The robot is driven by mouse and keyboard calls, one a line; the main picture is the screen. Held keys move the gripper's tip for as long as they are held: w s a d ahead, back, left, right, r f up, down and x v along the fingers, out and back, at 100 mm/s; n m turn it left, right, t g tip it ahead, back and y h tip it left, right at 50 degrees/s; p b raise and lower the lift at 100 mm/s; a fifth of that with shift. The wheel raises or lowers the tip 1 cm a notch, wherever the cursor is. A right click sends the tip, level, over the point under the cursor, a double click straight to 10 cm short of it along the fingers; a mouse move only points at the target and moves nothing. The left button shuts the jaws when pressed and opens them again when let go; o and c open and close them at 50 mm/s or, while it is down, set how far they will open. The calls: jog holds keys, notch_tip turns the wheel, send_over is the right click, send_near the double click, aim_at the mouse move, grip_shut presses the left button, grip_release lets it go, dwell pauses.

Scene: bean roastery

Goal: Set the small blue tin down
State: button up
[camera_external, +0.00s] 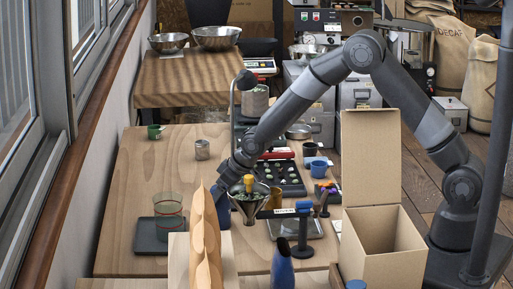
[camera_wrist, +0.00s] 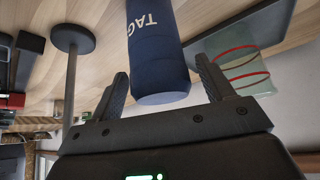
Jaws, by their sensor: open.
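The small blue tin (camera_wrist: 155,45), with white lettering that starts "TAG", lies between the fingers of my gripper (camera_wrist: 162,78) in the wrist view. The fingers are spread, with a visible gap on either side of the tin's near end. In the external view my gripper (camera_external: 221,190) is low over the wooden table, behind the tan paper bags. A bit of the blue tin (camera_external: 224,214) shows beside the bags there, and the rest is hidden. The tin appears to be at the tabletop, but its contact with the wood is not clearly visible.
A banded glass (camera_external: 168,215) stands on a dark tray (camera_external: 146,240) left of the bags. A metal funnel (camera_external: 248,207) on a stand is close to my gripper's right. An open cardboard box (camera_external: 371,160) stands at right. The table's left middle (camera_external: 150,180) is clear.

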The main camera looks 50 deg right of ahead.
jog(key=s+d+r+m, duration=0.1)
jog(key=s+d+r, duration=0.3)
jog(key=s+r, duration=0.35)
jog(key=s+d+r+h, duration=0.1)
jog(key=s+d+r, duration=0.45)
jog(key=r, duration=0.35)
jog(key=s+d+r+m, duration=0.1)
jog(key=s+d+r, duration=0.3)
jog(key=s+r, duration=0.35)
jog(key=s+d+r, duration=0.1)
jog(key=s+d, duration=0.2)
jog(key=s, duration=0.7)
jog(key=s+d+r+m+h, duration=0.1)
jog(key=s+d, duration=0.3)
jog(key=s, duration=0.7)
jog(key=shift+s+d+r+m+g, duration=0.2)
jog(key=shift+s+r+m+g, duration=0.1)
jog(key=shift+r, duration=0.25)
